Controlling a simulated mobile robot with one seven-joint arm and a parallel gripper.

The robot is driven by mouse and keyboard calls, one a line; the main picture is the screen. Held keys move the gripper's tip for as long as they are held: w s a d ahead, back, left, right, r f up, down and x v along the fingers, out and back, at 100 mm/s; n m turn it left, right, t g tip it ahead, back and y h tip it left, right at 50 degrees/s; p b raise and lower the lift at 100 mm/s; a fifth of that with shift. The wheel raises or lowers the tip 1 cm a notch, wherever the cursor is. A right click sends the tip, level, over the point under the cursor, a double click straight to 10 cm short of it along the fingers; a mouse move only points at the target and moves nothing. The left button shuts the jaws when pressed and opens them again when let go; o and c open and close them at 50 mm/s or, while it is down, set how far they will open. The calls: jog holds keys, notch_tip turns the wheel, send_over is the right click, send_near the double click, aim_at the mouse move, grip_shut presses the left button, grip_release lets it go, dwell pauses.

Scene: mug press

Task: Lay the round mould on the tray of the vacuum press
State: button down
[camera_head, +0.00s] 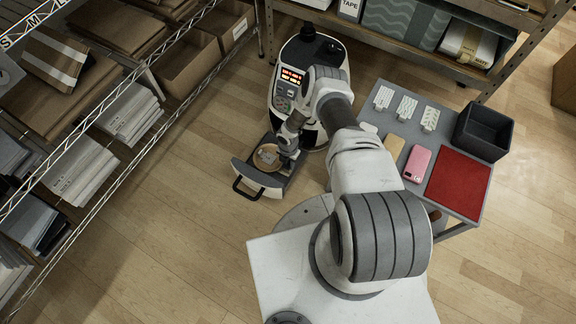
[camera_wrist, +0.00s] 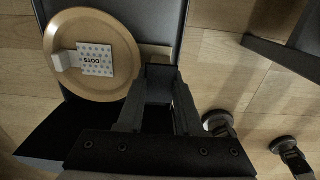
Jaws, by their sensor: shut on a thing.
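The round mould (camera_head: 267,157) is a tan disc over the pulled-out tray (camera_head: 255,179) of the vacuum press (camera_head: 300,55). In the wrist view the mould (camera_wrist: 75,25) shows at upper left, with a white dotted piece marked "DOTS" (camera_wrist: 97,59) on it. A short tan tab runs from its right side to my gripper (camera_wrist: 160,78). My gripper, also seen in the head view (camera_head: 288,153), is shut on that tab; the fingers partly hide the grip. The mould looks flat, within the tray's outline. I cannot tell whether it touches the tray floor.
A grey table (camera_head: 462,224) at right holds white patterned pieces (camera_head: 406,108), a tan phone case, a pink phone case (camera_head: 417,164), a red mat (camera_head: 458,183) and a black bin (camera_head: 483,131). Shelves stand at left and back. Floor left of the tray is clear.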

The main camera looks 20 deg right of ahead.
jog(key=shift+f, duration=0.45)
jog(key=shift+r, duration=0.15)
jog(key=c, duration=0.6)
grip_release()
